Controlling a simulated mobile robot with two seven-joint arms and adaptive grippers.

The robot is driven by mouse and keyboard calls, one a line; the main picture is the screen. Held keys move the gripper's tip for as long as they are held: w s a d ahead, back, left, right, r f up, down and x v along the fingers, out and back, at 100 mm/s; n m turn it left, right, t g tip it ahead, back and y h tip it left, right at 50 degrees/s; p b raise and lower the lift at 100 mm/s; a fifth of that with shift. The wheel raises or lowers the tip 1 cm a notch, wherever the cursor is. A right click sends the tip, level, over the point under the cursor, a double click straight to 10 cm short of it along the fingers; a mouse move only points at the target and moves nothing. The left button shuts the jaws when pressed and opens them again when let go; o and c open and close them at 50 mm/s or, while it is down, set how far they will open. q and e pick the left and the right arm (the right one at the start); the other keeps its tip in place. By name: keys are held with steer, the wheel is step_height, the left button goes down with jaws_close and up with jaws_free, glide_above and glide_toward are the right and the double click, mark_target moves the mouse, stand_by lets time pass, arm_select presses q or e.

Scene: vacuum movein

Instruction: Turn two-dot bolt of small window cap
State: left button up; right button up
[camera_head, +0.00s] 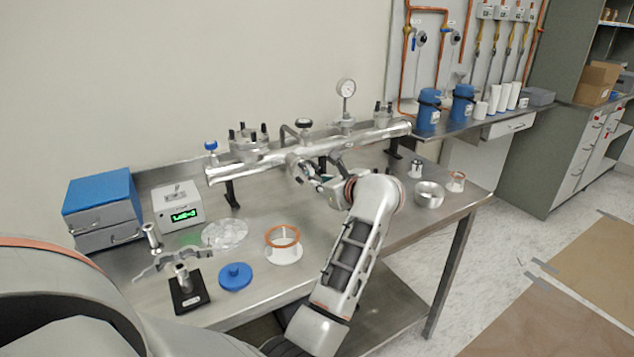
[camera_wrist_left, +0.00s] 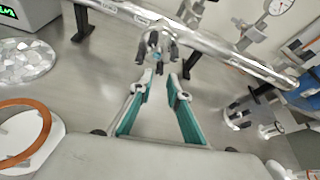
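The small window cap (camera_wrist_left: 156,48) shows in the left wrist view as a dark, bolted fitting on the front of the steel pipe chamber (camera_wrist_left: 225,50). Its bolts are too small and blurred for me to read any dots. In the head view the chamber (camera_head: 262,159) lies across its stands above the bench. My left gripper (camera_wrist_left: 159,82), with teal-padded fingers, is open and empty, its tips pointing at the cap from just in front. In the head view the left gripper (camera_head: 312,178) is near the chamber's front middle, partly hidden by my arm. My right gripper is not in view.
A pressure gauge (camera_head: 346,88) rises above the chamber.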

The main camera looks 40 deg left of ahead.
arm_select(q)
steer(key=shift+v, duration=1.6)
steer(key=shift+a, duration=0.1)
